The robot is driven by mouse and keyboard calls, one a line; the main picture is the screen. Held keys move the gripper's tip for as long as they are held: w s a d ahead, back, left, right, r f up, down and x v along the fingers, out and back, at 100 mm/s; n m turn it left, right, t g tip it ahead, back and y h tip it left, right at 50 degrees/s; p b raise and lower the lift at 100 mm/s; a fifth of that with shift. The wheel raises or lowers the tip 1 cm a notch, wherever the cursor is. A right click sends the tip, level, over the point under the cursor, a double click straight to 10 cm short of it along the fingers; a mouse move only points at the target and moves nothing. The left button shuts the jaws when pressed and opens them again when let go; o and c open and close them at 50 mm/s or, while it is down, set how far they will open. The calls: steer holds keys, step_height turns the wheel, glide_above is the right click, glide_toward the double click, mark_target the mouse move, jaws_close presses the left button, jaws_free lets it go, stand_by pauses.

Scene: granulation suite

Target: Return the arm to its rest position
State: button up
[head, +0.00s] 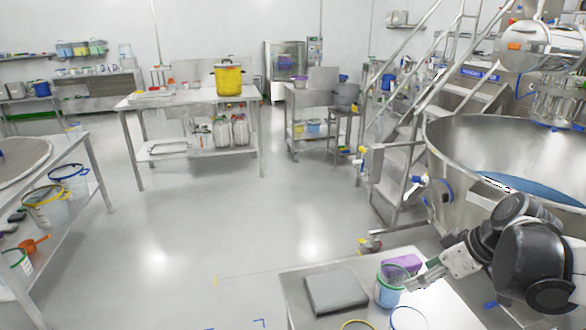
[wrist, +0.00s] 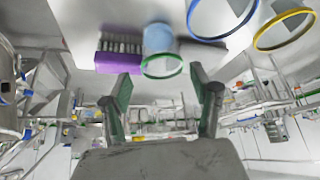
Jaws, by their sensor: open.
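My arm reaches in from the right in the head view. My gripper (head: 418,280) is above the right part of the near table (head: 458,306), close to a green-rimmed clear container with blue in it (head: 388,294). In the wrist view my gripper (wrist: 160,74) is open, its two fingers apart with nothing between them. The green-rimmed container (wrist: 162,45) and a purple brush-like block (wrist: 118,56) show beyond the fingertips. The purple block (head: 402,264) sits behind the container in the head view.
A flat grey slab (head: 337,290) lies on the near table. Blue-rimmed (head: 408,318) and yellow-rimmed (head: 357,325) containers are at its front. A large steel bowl (head: 455,150) stands close to my arm at right, beside a metal stair (head: 400,150). Open floor (head: 220,225) lies to the left.

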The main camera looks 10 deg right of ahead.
steer(key=shift+a, duration=0.1)
steer(key=s+a+r+m+t+h, duration=0.1)
steer(key=s+a+r+m, duration=0.2)
steer(key=a, duration=0.3)
steer(key=s+a+r+m+h, duration=0.2)
steer(key=s+a+m, duration=0.1)
steer(key=a, duration=0.4)
steer(key=shift+s+a+r+t, duration=0.25)
steer(key=shift+s+r+t, duration=0.15)
steer(key=shift+s, duration=0.25)
